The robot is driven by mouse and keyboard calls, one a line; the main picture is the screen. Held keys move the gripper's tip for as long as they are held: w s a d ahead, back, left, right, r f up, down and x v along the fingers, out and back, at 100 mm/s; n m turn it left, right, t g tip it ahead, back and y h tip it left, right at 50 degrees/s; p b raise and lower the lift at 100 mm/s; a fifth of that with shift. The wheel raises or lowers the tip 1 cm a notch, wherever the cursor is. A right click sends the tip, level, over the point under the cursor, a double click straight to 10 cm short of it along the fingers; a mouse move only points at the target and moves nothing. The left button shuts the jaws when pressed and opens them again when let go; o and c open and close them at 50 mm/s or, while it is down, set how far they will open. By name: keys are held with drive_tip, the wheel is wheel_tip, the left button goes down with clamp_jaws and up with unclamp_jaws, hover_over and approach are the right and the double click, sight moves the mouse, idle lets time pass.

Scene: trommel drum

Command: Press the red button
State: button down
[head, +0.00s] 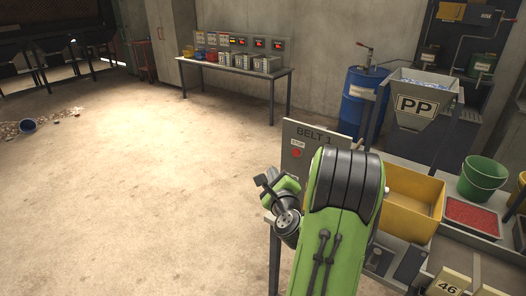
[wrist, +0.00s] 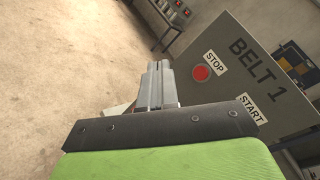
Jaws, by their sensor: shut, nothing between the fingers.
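The red button (head: 296,153) sits on an upright grey panel marked BELT 1 (head: 308,134), just under a STOP label. In the wrist view the red button (wrist: 201,73) is beside the STOP label on the same panel (wrist: 250,62), with a START label lower right. My gripper (wrist: 158,66) is shut and empty. Its fingertips are left of the red button in the wrist view and appear apart from it. In the head view my green arm covers the panel's lower right, so the START area is hidden there.
A yellow bin (head: 412,190) stands right of the panel, with a green bucket (head: 482,178) and a red-filled tray (head: 470,214) beyond. A blue drum (head: 360,100) and a PP hopper (head: 415,106) stand behind. A bench (head: 235,68) lines the back wall. The floor at left is mostly clear.

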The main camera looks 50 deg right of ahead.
sight(296, 153)
drive_tip(key=shift+w+d+p, duration=0.15)
drive_tip(key=shift+d+p, duration=0.85)
drive_tip(key=shift+d, duration=1.25)
drive_tip(key=shift+w+d+p, duration=0.15)
drive_tip(key=shift+d+p, duration=0.85)
drive_tip(key=shift+d, duration=1.2)
drive_tip(key=shift+d, duration=0.45)
drive_tip(key=shift+d+p, duration=0.4)
drive_tip(key=shift+p, duration=0.05)
drive_tip(key=shift+a, duration=0.15)
drive_tip(key=shift+a+b, duration=0.5)
drive_tip(key=shift+a, duration=0.2)
